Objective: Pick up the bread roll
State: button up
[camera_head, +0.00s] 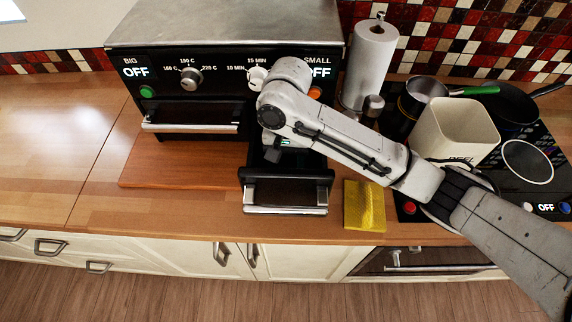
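No bread roll shows in this view. My white arm reaches in from the lower right, across the counter, to the front of the oven unit. My gripper (272,155) points down at the pulled-out small oven drawer (286,194), behind its front handle. The gripper is small, dark and partly covered by my own wrist, so its fingers cannot be made out. Most of the drawer's inside is dark or hidden by my arm, so I cannot tell what lies in it.
The oven (190,100) has a shut big door on the left. A wooden board (180,165) lies before it. A yellow sponge (364,206), paper towel roll (369,62), white peel bin (455,130), pot (425,88) and pan (515,103) stand right. The left counter (50,140) is clear.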

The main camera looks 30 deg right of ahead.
aim_at(286, 160)
jog(key=shift+c, duration=0.4)
notch_tip(286, 160, up, 10)
jog(key=shift+p, duration=0.5)
